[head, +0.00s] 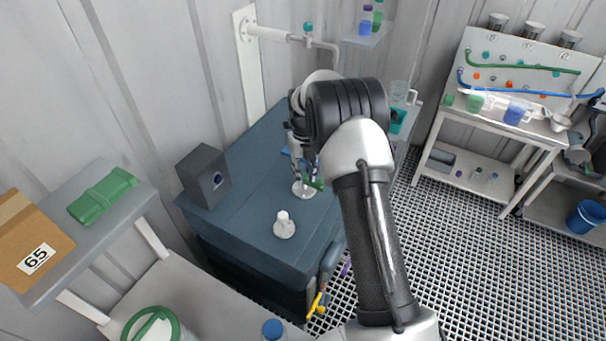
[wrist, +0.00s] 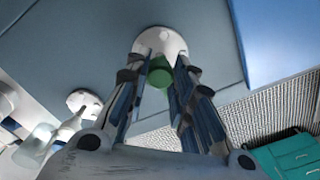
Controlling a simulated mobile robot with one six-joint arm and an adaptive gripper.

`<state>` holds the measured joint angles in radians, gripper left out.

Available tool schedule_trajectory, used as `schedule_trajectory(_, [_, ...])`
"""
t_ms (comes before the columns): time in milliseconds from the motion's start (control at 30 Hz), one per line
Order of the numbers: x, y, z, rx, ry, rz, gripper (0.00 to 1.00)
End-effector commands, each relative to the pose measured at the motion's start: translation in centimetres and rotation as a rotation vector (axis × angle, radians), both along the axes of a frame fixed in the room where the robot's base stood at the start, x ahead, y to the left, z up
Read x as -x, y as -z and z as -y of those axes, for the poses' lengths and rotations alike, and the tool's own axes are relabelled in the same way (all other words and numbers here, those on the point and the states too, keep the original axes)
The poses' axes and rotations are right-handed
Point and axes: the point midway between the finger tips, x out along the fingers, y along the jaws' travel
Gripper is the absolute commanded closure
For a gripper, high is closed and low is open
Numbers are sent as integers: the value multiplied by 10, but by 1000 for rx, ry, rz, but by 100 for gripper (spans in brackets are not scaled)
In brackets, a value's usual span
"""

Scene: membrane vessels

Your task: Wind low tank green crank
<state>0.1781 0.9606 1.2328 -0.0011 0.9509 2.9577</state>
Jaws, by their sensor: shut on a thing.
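The low tank is a blue-grey block (head: 245,220) in the middle of the head view. Its flat top also shows in the wrist view (wrist: 85,55). A round white base (head: 303,191) sits on the top, and it shows again in the wrist view (wrist: 160,38). The green crank (head: 319,184) is at that base, partly hidden by my gripper (head: 306,172). In the wrist view its green knob (wrist: 160,74) lies between my two fingers (wrist: 159,82), which are shut on it. The crank's arm is mostly hidden.
A second white fitting (head: 284,228) stands on the tank top, nearer the front. A dark box (head: 204,176) stands at the top's left edge. A wall pipe (head: 270,33) hangs over the back. A yellow-handled item (head: 316,305) hangs at the front right corner.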

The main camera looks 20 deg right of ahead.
Motion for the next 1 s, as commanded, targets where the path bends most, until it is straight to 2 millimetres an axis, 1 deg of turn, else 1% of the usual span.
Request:
schedule_trajectory(467, [-3,-2,0,0,1,8,100])
schedule_trajectory(500, [-3,-2,0,0,1,9,76])
schedule_trajectory(800, [-2,-1,0,0,1,5,56])
schedule_trajectory(1000, [-1,0,0,0,1,4,56])
